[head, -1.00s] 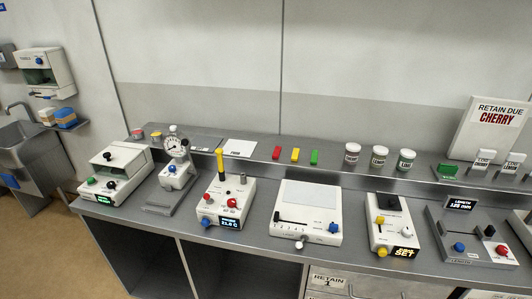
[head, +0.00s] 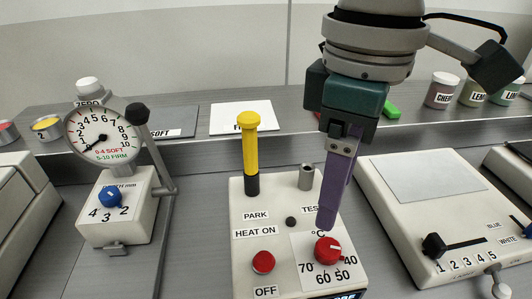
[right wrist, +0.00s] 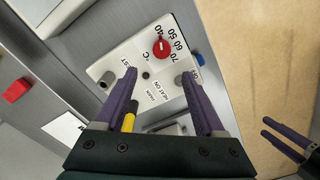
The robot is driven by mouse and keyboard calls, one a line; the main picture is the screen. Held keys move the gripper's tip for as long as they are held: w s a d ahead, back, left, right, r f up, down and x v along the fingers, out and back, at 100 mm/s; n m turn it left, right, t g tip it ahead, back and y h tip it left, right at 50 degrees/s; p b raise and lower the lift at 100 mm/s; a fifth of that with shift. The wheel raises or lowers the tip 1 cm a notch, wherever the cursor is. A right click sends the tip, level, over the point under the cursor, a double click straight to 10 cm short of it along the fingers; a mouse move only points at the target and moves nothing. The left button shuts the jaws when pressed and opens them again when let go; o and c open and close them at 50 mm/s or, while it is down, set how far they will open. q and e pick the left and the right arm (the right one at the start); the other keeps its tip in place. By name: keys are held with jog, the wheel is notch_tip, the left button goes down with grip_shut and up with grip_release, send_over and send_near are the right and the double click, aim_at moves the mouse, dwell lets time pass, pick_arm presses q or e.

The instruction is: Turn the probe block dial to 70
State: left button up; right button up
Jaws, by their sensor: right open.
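The probe block (head: 240,215) is a white box with a red temperature dial (head: 328,249) at its front right. Around the dial are the marks 70, 60, 50 and 40; its white pointer mark faces right, toward the 40 side. The dial also shows in the right wrist view (right wrist: 160,47). My right gripper (head: 327,224) points down just above and behind the dial in the head view, apart from it. In the right wrist view its fingers (right wrist: 158,74) are spread and empty. My left gripper (right wrist: 268,128) shows at that view's lower right, fingers apart.
A yellow-handled probe (head: 250,150) and a metal socket (head: 306,178) stand behind. A dial gauge (head: 103,137) is at left and a slider box (head: 420,195) at right.

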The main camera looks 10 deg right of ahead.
aim_at(327, 247)
jog(key=f, duration=0.8)
jog(key=shift+s+d+f, duration=0.2)
jog(key=shift+s+d, duration=0.05)
jog(key=shift+s, duration=0.1)
jog(key=shift+f, duration=0.55)
grip_shut()
